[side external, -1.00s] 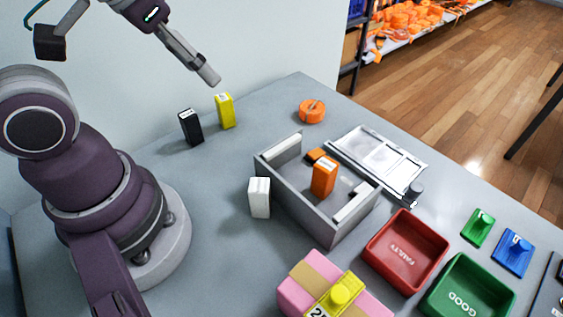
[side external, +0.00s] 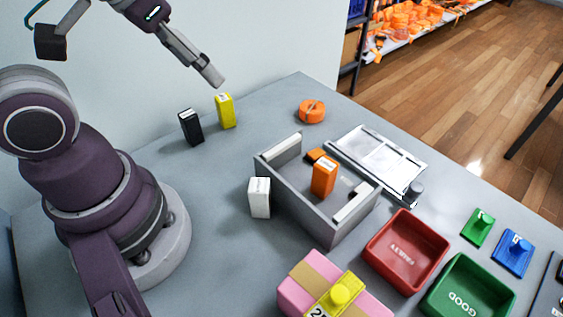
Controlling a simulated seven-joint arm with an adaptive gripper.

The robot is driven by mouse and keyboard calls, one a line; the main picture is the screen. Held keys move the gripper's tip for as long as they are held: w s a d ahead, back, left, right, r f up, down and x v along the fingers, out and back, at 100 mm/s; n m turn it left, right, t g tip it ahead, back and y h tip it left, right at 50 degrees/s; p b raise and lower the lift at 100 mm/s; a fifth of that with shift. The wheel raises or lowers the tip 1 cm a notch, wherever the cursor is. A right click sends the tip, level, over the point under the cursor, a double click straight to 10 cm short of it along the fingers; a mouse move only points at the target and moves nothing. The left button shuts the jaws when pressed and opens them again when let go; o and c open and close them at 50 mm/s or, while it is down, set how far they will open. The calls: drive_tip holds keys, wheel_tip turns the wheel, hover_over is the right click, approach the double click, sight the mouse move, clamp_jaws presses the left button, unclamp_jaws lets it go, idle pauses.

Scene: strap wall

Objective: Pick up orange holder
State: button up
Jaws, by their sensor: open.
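An orange holder, a small upright block (side external: 324,177), stands inside the grey open box (side external: 292,206). A lower orange piece (side external: 316,155) lies behind it in the same box. A round orange roll of strap (side external: 312,111) lies on the table behind the box. I cannot tell for certain which orange thing is the holder. My gripper (side external: 212,77) is high at the upper left, above and behind the yellow block, well apart from the orange things. It holds nothing that I can see.
A yellow block (side external: 225,111), a black block (side external: 191,127) and a white block (side external: 260,197) stand on the table. A red tray (side external: 372,250), a green tray (side external: 429,300), a pink box (side external: 300,291) and a clipboard-like panel (side external: 410,178) surround the grey box's right and front.

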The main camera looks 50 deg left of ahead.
drive_tip(key=w+d+n+g, duration=0.2)
drive_tip(key=w+d+n, duration=0.2)
drive_tip(key=w+n, duration=0.25)
drive_tip(key=n+g+h, duration=0.2)
drive_tip(key=n+g, duration=0.1)
drive_tip(key=n, duration=1)
hover_over(326, 177)
drive_tip(key=w+a, duration=0.1)
drive_tip(key=a, duration=0.1)
drive_tip(key=f, duration=1)
drive_tip(key=shift+w+d, duration=0.15)
drive_tip(key=shift+w, duration=0.05)
drive_tip(key=f, duration=0.9)
drive_tip(key=shift+d, duration=0.4)
drive_tip(key=shift+r, duration=0.1)
clamp_jaws()
